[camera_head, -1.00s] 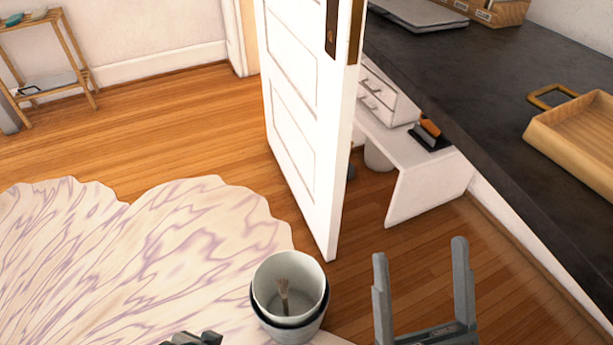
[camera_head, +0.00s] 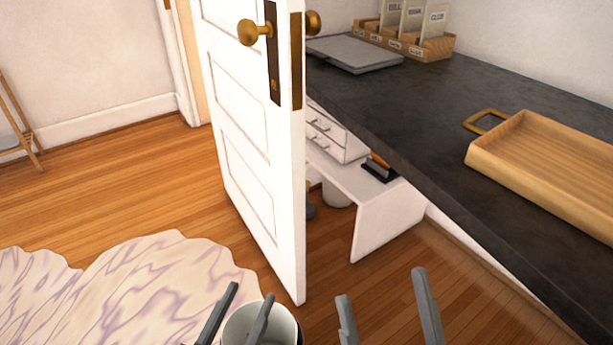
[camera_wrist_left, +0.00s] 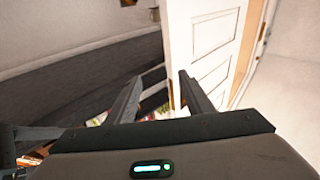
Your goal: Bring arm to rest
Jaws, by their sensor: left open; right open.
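My left gripper (camera_head: 240,314) is at the bottom of the head view, its two dark fingers apart and nothing between them. It overlaps the white bucket (camera_head: 285,322) in the picture; I cannot tell whether it touches it. In the left wrist view the same gripper (camera_wrist_left: 158,88) is open and empty, with the white door beyond it. My right gripper (camera_head: 384,305) is at the bottom centre right, open and empty above the wood floor. Both arms are mostly out of the picture.
A white door (camera_head: 245,130) with a brass knob stands ajar ahead. A dark counter (camera_head: 420,110) on the right holds a wooden tray (camera_head: 555,170), a grey laptop-like slab (camera_head: 353,52) and a file box (camera_head: 440,47). A low white bench (camera_head: 385,215) stands beneath. A pale rug (camera_head: 150,290) lies left.

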